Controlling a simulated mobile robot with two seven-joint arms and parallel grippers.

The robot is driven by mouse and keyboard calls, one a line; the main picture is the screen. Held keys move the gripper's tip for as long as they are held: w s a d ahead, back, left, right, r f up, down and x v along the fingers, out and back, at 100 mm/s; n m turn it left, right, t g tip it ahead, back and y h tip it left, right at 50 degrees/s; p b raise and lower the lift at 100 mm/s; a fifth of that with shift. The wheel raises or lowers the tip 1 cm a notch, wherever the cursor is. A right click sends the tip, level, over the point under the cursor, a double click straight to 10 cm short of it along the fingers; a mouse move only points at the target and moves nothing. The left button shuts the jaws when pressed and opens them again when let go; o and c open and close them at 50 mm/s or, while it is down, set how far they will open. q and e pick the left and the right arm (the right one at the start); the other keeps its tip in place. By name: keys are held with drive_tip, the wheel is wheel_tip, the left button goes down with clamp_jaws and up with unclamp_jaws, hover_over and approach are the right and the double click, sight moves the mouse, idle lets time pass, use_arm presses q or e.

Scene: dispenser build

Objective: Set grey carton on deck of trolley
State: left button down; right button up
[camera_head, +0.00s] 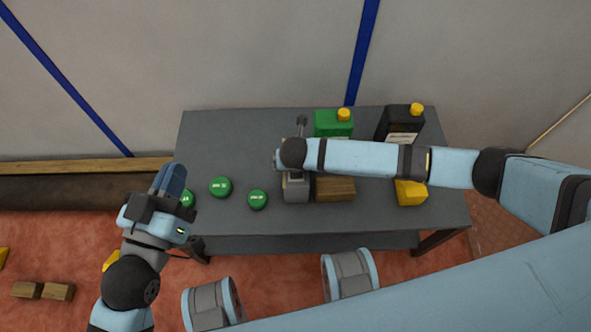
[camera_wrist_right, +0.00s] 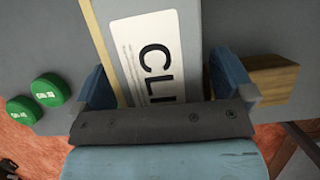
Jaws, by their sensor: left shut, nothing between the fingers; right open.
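The grey carton (camera_head: 296,190) stands on the dark grey table, mostly hidden under my right wrist in the head view. In the right wrist view the carton (camera_wrist_right: 190,35) shows a white label with large black letters. My right gripper (camera_wrist_right: 162,82) is open, with one blue finger on each side of the carton; I cannot tell whether they touch it. My left gripper (camera_head: 170,180) is shut and empty, over the table's left front corner. I cannot make out a separate trolley in either view.
The table (camera_head: 225,130) also bears several green round tins (camera_head: 220,187), a wooden block (camera_head: 335,188), a green jug (camera_head: 330,122), a black jug (camera_head: 400,122) and a yellow piece (camera_head: 410,192). Its back left is clear. Wooden blocks (camera_head: 42,291) lie on the red floor.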

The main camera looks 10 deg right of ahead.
use_arm(q)
drive_tip(key=shift+r+p, duration=0.4)
use_arm(e)
drive_tip(key=shift+f, duration=0.2)
drive_tip(key=c, duration=1.4)
drive_tip(key=shift+c, duration=0.2)
use_arm(q)
drive_tip(key=shift+f, duration=0.1)
